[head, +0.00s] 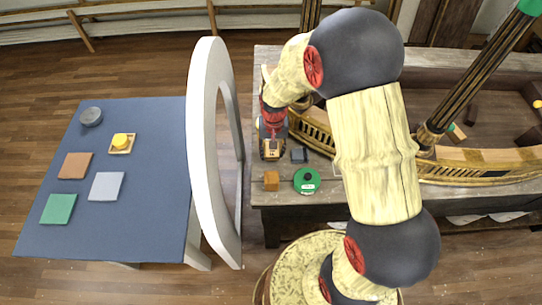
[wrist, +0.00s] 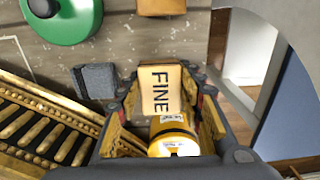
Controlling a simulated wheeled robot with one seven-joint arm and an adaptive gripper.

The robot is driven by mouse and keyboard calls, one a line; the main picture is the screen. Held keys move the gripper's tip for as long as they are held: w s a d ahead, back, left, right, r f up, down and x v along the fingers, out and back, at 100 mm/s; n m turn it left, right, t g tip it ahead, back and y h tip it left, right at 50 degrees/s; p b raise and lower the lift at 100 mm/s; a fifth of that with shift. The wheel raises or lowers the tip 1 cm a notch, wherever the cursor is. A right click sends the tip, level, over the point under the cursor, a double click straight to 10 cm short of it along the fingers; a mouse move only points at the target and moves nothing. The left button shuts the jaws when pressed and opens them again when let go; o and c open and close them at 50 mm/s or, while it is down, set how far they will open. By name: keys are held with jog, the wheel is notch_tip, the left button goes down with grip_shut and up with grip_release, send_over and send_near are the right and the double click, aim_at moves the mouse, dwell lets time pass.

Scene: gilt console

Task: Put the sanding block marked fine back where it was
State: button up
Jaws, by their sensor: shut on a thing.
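The sanding block marked FINE (wrist: 162,90) is tan with dark letters and shows between my fingertips in the wrist view. My gripper (wrist: 166,88) is shut on it. In the head view my gripper (head: 271,150) is low over the left end of the console (head: 263,222). I cannot tell whether the block touches the console top. Another orange-tan block (head: 271,181) lies near the console's front edge; its marking is not readable. A dark grey block (head: 299,155) lies right of my gripper and also shows in the wrist view (wrist: 97,80).
A green round tin (head: 307,180) sits near the front edge. A gilt rail (wrist: 50,125) runs along the console. A white arch (head: 205,150) stands between the console and a blue table (head: 145,210) holding coloured squares and a bowl.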

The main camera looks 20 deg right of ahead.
aim_at(271, 155)
jog(key=shift+w+a+f, duration=0.1)
jog(key=shift+w+f, duration=0.15)
jog(key=shift+f, duration=0.15)
jog(key=shift+w+f+b, duration=0.1)
jog(key=shift+f+b, duration=0.2)
jog(key=shift+f, duration=1.2)
jog(key=shift+f, duration=0.15)
jog(key=o, duration=1.1)
